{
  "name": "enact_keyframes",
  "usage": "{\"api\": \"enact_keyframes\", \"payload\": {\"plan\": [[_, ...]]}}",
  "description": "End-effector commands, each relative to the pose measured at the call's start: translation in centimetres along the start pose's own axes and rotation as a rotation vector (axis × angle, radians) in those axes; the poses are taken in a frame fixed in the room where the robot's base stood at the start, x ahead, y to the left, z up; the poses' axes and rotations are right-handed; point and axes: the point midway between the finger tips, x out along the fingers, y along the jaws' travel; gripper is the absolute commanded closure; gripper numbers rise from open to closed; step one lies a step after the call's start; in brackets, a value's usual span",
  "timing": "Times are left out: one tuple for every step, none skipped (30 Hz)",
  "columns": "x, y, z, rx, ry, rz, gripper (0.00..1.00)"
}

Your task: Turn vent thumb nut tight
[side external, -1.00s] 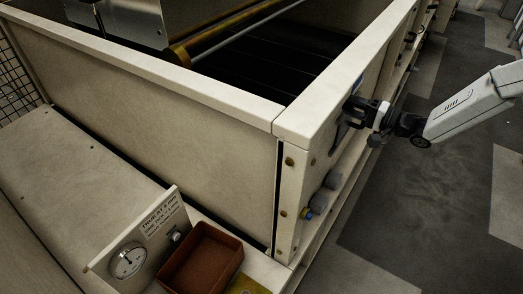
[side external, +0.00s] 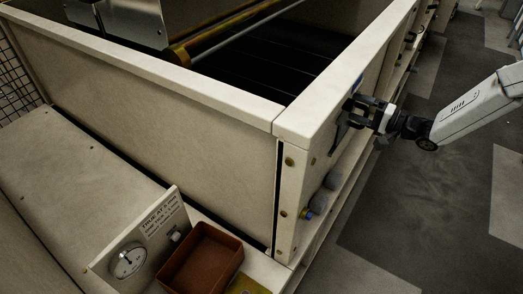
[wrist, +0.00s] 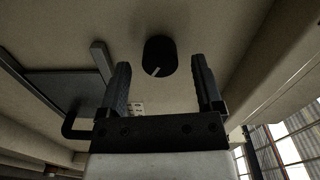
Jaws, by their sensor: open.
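A dark round knob (wrist: 160,55) with a pale line on its face stands out from the beige panel in the wrist view; I take it to be the vent thumb nut. My gripper (wrist: 160,70) is open, with one finger on each side of the knob's line and a gap to both. The knob appears just beyond the fingertips, and no contact shows. In the side external view my gripper (side external: 357,110) is at the outer face of the hopper's right wall (side external: 318,118). There the knob is hidden or too small to tell from the jaws.
A dark panel with a black handle (wrist: 76,130) lies left of the fingers in the wrist view. Grey knobs (side external: 330,181) sit lower on the wall. A gauge (side external: 127,261) and a brown tray (side external: 203,260) stand at the front. Floor right of the wall is clear.

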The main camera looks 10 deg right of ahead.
Motion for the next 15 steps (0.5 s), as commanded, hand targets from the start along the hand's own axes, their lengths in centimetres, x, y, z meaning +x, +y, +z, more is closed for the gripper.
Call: {"api": "enact_keyframes", "payload": {"plan": [[-0.6,0.0,-0.1,0.0,0.003,0.0,0.16],[-1.0,0.0,-0.1,0.001,0.003,0.001,0.16],[-1.5,0.0,-0.1,0.001,0.003,0.001,0.16],[-1.9,0.0,-0.1,0.001,0.002,0.001,0.16],[-2.3,0.0,-0.1,0.001,0.002,0.002,0.16],[-2.9,0.0,-0.1,0.001,0.004,0.002,0.16],[-3.3,0.0,-0.1,0.001,0.004,0.002,0.16],[-3.7,0.0,-0.1,0.001,0.003,0.002,0.16],[-4.2,0.0,-0.1,0.001,0.002,0.001,0.16],[-4.5,0.0,-0.1,0.002,0.003,0.001,0.16],[-4.9,0.0,-0.1,0.002,0.003,0.002,0.16],[-5.2,0.0,-0.1,0.002,0.003,0.002,0.16],[-5.5,0.0,-0.1,0.002,0.002,0.002,0.16],[-5.7,0.0,0.0,0.002,0.001,0.002,0.16],[-5.9,0.0,0.0,0.001,0.001,0.001,0.16]]}}
